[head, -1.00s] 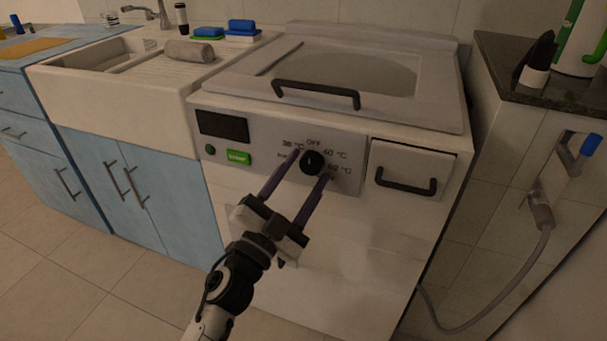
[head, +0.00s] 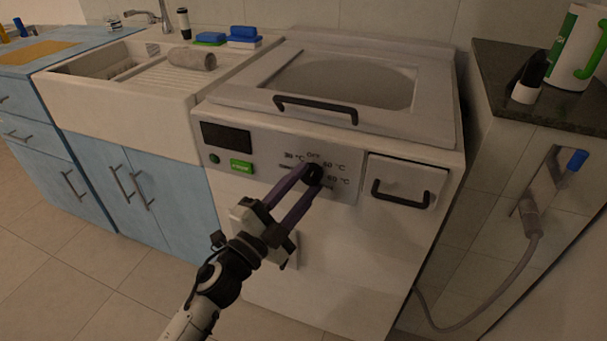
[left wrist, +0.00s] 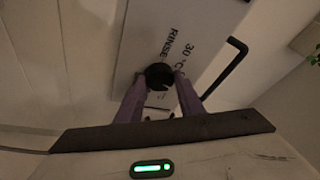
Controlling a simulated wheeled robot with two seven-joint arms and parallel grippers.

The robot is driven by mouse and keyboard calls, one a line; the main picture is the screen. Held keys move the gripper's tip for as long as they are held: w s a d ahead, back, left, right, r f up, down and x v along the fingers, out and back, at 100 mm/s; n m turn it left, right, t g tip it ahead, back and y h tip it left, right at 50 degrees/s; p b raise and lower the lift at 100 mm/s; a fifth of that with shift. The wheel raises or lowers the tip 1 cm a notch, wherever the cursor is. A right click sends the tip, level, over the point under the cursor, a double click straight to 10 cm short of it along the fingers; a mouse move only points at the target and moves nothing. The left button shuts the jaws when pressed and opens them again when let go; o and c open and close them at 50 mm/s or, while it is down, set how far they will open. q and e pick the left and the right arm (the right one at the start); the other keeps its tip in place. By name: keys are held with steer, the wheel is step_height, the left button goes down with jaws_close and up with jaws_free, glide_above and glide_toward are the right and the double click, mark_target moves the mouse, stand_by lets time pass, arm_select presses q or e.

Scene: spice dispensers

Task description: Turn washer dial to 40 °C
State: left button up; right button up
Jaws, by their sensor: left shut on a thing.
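The washer (head: 330,255) has a grey control panel with a round black dial (head: 313,174). Printed labels surround the dial: OFF above, 30 °C at its upper left, and two more °C labels on its right. My left gripper (head: 311,173) is shut on the dial, one purple finger on each side. In the left wrist view the dial (left wrist: 159,76) sits between the fingertips, with "30 °C" and "RINSE" readable beyond it. The fingers partly cover the dial, and I cannot tell where its pointer is. My right gripper is not in view.
A black-handled drawer (head: 404,184) is right of the dial, and a lid handle (head: 316,105) juts out above it. A dark display (head: 227,136) and green button (head: 241,167) are on the left. A sink (head: 120,95) adjoins the washer. Open floor lies in front.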

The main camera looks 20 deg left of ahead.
arm_select(q)
steer(key=shift+r+m+p, duration=0.3)
steer(key=shift+m+p, duration=0.2)
steer(key=shift+m, duration=0.1)
steer(key=m+g+p, duration=0.1)
steer(key=m+p, duration=0.1)
steer(key=shift+a+m+h, duration=0.1)
steer(key=shift+m+h, duration=0.2)
steer(key=shift+m+g+p, duration=0.5)
steer(key=shift+m+p, duration=0.5)
steer(key=shift+p, duration=0.25)
steer(key=shift+f, duration=0.1)
steer(key=o, duration=1.1)
steer(key=shift+c, duration=0.2)
